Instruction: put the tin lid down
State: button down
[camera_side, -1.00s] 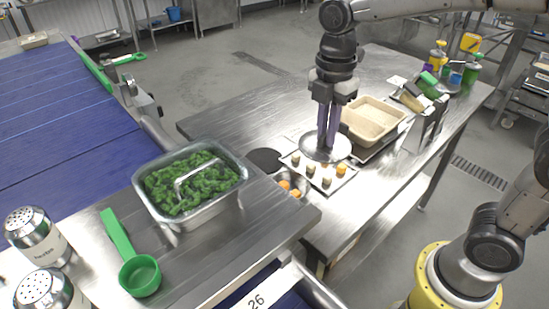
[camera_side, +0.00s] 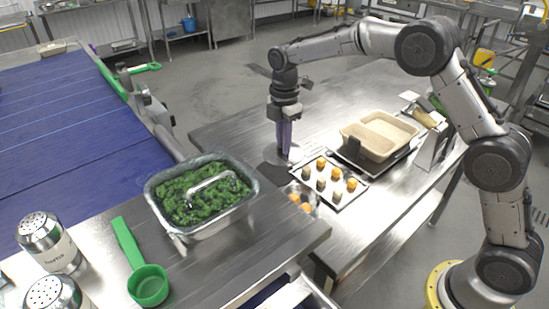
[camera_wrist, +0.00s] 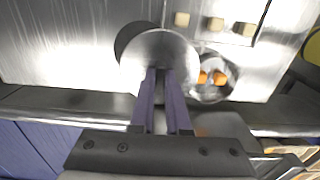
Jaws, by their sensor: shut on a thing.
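The tin lid (camera_wrist: 160,50) is a round, shiny metal disc in the wrist view. My gripper (camera_wrist: 160,72) is shut on it; the two purple fingers meet the lid near its lower edge. In the side view my gripper (camera_side: 284,153) points straight down near the table's front left edge. The lid is hard to make out there. A dark round mat (camera_wrist: 125,37) shows partly from under the lid; the lid covers much of it. In the side view the mat (camera_side: 270,173) lies by the fingertips. I cannot tell whether the lid touches it.
A small metal bowl (camera_side: 304,207) with orange pieces stands beside the mat. A tray (camera_side: 340,207) with several small pieces lies to the right, with a beige container (camera_side: 372,151) behind. A pan of greens (camera_side: 245,203) stands front left. The table behind my gripper is clear.

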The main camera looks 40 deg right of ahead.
aim_at(274, 147)
jog(key=w+f, duration=0.1)
jog(key=f, duration=0.1)
jog(key=w+f, duration=0.1)
jog(key=w, duration=0.1)
jog(key=shift+w+a+f, duration=0.1)
jog(key=shift+a+f, duration=0.05)
jog(key=shift+f, duration=1.7)
jog(key=shift+f, duration=0.35)
jog(key=c, duration=0.9)
grip_release()
notch_tip(274, 147, up, 13)
jog(key=shift+f, duration=0.15)
